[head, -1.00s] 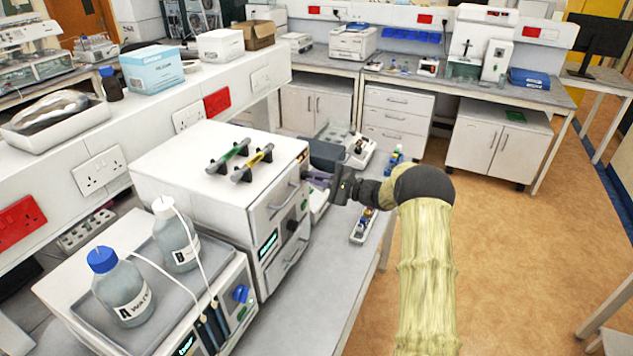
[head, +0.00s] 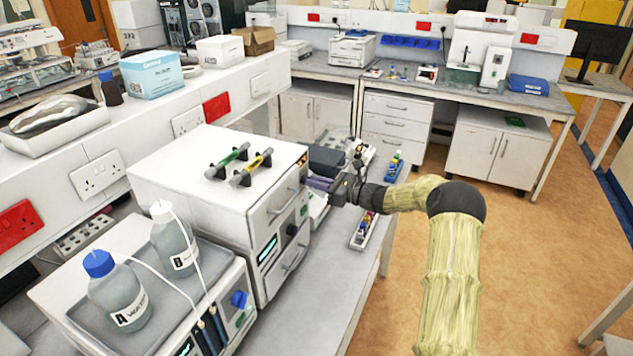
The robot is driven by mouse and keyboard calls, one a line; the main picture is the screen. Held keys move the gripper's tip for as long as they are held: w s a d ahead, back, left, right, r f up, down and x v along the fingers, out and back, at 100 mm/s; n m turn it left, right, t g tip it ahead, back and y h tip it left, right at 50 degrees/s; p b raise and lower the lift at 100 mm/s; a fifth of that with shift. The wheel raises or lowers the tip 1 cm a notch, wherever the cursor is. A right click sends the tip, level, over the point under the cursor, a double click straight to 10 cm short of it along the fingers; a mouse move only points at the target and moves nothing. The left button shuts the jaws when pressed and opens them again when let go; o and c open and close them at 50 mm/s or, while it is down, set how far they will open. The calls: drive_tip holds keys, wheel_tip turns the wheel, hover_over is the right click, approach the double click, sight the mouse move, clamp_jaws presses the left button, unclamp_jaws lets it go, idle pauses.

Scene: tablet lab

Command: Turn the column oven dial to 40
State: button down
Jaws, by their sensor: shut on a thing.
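The column oven appears to be the white stacked unit (head: 205,180) on the bench. Its front carries handles, a lit green display (head: 267,250) and a dark round dial (head: 292,230). The dial's setting is too small to read. My gripper (head: 318,184) is beside the oven's far front edge, above and right of the dial in the picture and apart from it. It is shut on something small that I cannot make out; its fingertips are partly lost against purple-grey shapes.
Left of the oven stands a unit with a blue knob (head: 239,299) and two bottles (head: 118,290). Two handled tools (head: 252,167) lie on racks on the oven top. A tray of small items (head: 363,231) lies below my gripper. The near bench strip is clear.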

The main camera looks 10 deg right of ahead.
drive_tip(key=m+p, duration=0.1)
drive_tip(key=m, duration=0.2)
drive_tip(key=shift+d+m, duration=0.1)
drive_tip(key=shift+m, duration=0.2)
idle(0.4)
drive_tip(key=c, duration=1.5)
unclamp_jaws()
drive_tip(key=b+v, duration=0.5)
drive_tip(key=v, duration=1.2)
drive_tip(key=shift+s+d+b, duration=0.1)
drive_tip(key=shift+b, duration=0.3)
